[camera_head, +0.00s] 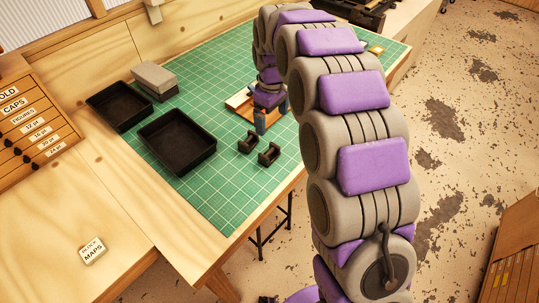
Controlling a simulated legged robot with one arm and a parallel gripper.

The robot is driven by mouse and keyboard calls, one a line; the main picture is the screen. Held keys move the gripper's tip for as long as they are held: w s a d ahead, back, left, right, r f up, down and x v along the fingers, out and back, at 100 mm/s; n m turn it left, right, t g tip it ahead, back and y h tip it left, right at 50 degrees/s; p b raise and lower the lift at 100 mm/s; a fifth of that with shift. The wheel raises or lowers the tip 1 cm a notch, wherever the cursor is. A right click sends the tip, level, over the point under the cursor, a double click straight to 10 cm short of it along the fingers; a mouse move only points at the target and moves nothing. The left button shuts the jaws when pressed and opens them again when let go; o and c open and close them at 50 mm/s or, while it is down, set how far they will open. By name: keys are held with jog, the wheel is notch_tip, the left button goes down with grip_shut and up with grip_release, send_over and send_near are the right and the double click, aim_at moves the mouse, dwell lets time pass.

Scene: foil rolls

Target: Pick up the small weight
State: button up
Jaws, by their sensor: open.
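My gripper (271,115) points down over a small wooden board (241,105) on the green mat, near the middle of the view. Its blue-grey fingers are apart. I cannot tell whether anything sits between them, because the wrist and fingers cover that spot. No thing is clearly the small weight. Two small dark notched blocks, the left one (248,143) and the right one (269,155), stand on the mat just in front of the gripper, apart from it. I cannot tell whether either is a weight.
Two empty black trays, the far one (118,106) and the near one (178,142), lie at the left. A labelled card (93,250) lies on the wood. The green mat (222,195) is clear in front. My arm hides its right side.

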jog(key=b, duration=0.2)
send_near(269, 151)
jog(key=f, duration=0.5)
jog(key=shift+d+f, duration=0.1)
jog(key=shift+d, duration=0.25)
jog(key=f, duration=0.1)
jog(key=f+b, duration=0.1)
jog(key=f, duration=0.1)
jog(key=f+b, duration=0.1)
jog(key=f, duration=0.1)
jog(key=shift+a, duration=0.35)
jog(key=shift+s, duration=0.1)
jog(key=shift+c, duration=0.2)
jog(key=c, duration=1.4)
